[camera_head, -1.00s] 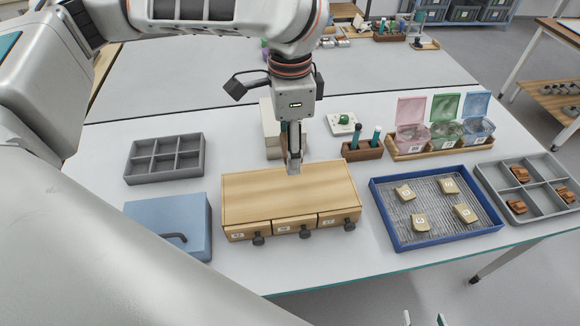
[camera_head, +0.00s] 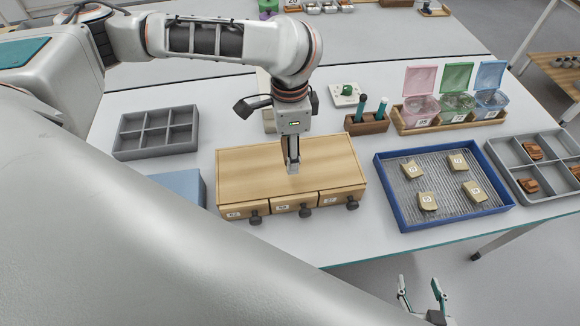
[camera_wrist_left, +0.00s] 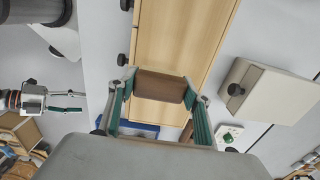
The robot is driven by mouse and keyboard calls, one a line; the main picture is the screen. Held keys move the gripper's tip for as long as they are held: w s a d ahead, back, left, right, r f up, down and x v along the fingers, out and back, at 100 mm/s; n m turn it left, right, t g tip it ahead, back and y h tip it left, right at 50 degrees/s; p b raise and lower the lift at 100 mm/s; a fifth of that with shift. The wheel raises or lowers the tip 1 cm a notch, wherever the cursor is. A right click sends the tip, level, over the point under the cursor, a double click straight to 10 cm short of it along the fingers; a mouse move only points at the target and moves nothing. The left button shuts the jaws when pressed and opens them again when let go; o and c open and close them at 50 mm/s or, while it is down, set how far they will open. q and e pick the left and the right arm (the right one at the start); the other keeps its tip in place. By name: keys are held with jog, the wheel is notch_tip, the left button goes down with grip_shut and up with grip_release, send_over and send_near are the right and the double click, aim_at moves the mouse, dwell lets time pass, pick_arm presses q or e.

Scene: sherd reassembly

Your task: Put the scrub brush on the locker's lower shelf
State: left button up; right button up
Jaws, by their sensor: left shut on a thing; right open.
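My left gripper (camera_head: 291,168) hangs above the wooden drawer box in the head view. In the left wrist view, its green-lined fingers are shut on a brown wooden block (camera_wrist_left: 160,86), which I take for the scrub brush. Bristles are not visible. In the head view the brush is mostly hidden by the fingers. My right gripper (camera_head: 420,292) is open and empty, beyond the table's front edge.
The wooden drawer box (camera_head: 245,175) has dark knobs. Around it are a grey divided tray (camera_head: 157,133), a blue box (camera_head: 186,186), a blue-rimmed tray (camera_head: 402,219) with sherds, a tube rack (camera_head: 366,125) and lidded tubs (camera_head: 420,107).

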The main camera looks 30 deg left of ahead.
pick_arm(q)
notch_tip(320, 180, down, 6)
jog(key=shift+f+b, duration=0.1)
jog(key=shift+b, duration=0.75)
pick_arm(e)
jog(key=f, duration=0.2)
jog(key=shift+s+d+f, duration=0.1)
jog(key=shift+s+f, duration=0.1)
jog(key=shift+f, duration=0.1)
pick_arm(q)
jog(key=o, duration=1.1)
pick_arm(e)
jog(key=shift+w+r, duration=0.2)
jog(key=shift+r, duration=0.25)
jog(key=shift+f, duration=0.1)
